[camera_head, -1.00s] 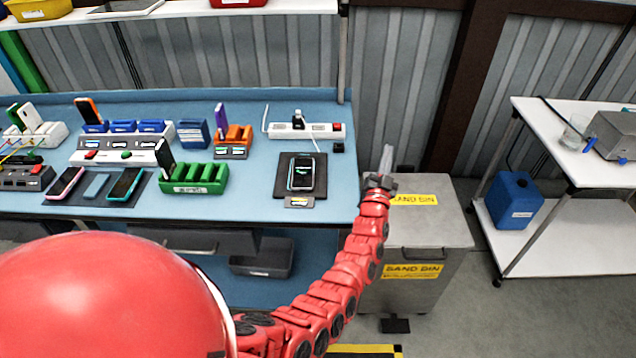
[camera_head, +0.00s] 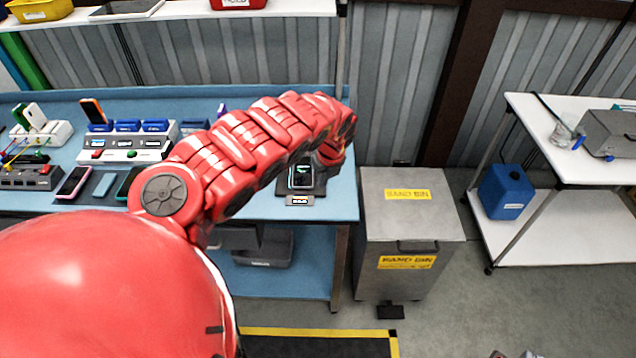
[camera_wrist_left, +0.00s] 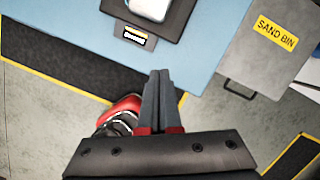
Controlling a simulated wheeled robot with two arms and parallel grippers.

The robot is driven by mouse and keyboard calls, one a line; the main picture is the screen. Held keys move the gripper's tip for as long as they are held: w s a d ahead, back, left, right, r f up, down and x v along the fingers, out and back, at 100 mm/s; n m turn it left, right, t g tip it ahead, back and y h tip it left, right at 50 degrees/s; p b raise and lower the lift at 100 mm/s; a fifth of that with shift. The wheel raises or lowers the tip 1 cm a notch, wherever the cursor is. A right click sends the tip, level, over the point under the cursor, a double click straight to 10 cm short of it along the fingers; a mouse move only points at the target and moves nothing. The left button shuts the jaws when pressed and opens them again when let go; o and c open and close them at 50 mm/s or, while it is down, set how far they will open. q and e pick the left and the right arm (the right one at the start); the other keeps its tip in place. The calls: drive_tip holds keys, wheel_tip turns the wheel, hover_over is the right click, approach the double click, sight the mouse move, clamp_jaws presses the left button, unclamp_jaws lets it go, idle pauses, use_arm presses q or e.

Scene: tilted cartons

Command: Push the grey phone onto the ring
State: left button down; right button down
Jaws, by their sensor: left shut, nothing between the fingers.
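The phone (camera_head: 301,177) lies on a dark pad (camera_head: 319,186) near the bench's front right edge. My red left wrist hangs just behind and right of it and covers part of the pad. In the left wrist view the phone's pale rounded end (camera_wrist_left: 150,9) shows at the top edge, on the pad (camera_wrist_left: 182,14). My left gripper (camera_wrist_left: 163,74) is shut and empty, its fingers pointing up the picture towards the bench edge, apart from the phone in that picture. Its fingertips are hidden in the head view. I cannot make out a ring. My right gripper is not seen.
A label plate (camera_head: 299,200) sits before the pad. The sand bin (camera_head: 410,225) stands right of the bench. Other phones (camera_head: 74,182) and charging stands (camera_head: 125,147) fill the bench's left. A side table (camera_head: 560,215) with a blue can (camera_head: 506,192) stands right.

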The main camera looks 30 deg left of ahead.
use_arm(q)
drive_tip(key=b, duration=0.7)
approach(313, 192)
drive_tip(key=d+f, duration=0.1)
drive_tip(key=s+d+f, duration=0.1)
drive_tip(key=f, duration=0.1)
drive_tip(key=s+d+f, duration=0.1)
drive_tip(key=shift+f, duration=0.3)
drive_tip(key=shift+w+a+f+p, duration=0.3)
drive_tip(key=shift+f+p, duration=0.1)
drive_tip(key=shift+p, duration=0.15)
drive_tip(key=shift+w+a+f+p, duration=0.15)
drive_tip(key=shift+a+f+p, duration=0.2)
drive_tip(key=shift+p, duration=0.2)
drive_tip(key=shift+w+a, duration=0.25)
drive_tip(key=shift+a, duration=0.45)
drive_tip(key=shift+w+a+p, duration=0.15)
drive_tip(key=shift+w+p, duration=0.15)
drive_tip(key=shift+w+a, duration=0.25)
drive_tip(key=shift+a, duration=0.4)
drive_tip(key=shift+f, duration=0.1)
